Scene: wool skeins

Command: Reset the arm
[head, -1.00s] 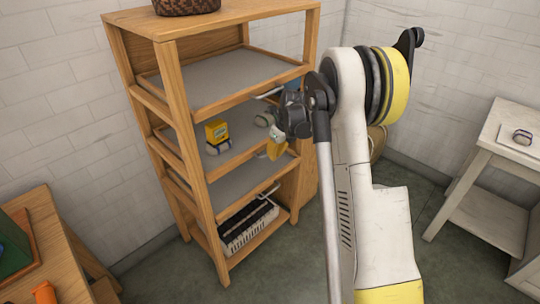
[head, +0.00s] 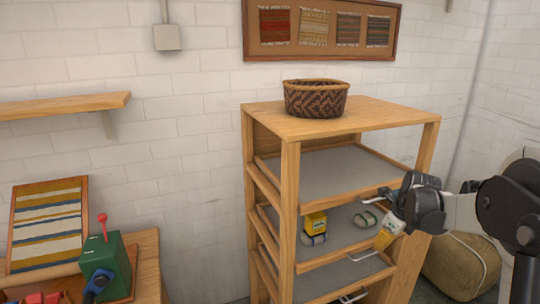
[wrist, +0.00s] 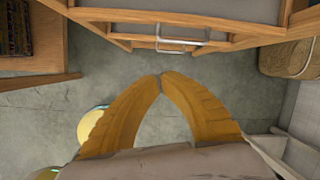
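My arm reaches in from the right in the head view. My gripper (head: 382,243) hangs at the front of the wooden shelf unit (head: 291,200), near its middle level. In the wrist view the two yellow fingers of my gripper (wrist: 160,78) meet at their tips, with nothing between them. Below them I see the grey floor and, ahead, the front edge of the shelf unit (wrist: 230,42). The fingers look apart from the shelf in the wrist view.
On the middle shelf are a yellow-banded skein (head: 315,224) on a pale one, and another pale skein (head: 366,219). A woven basket (head: 316,99) stands on top. A green device (head: 105,265) is on the left table. A tan bale (head: 461,266) sits right of the shelf.

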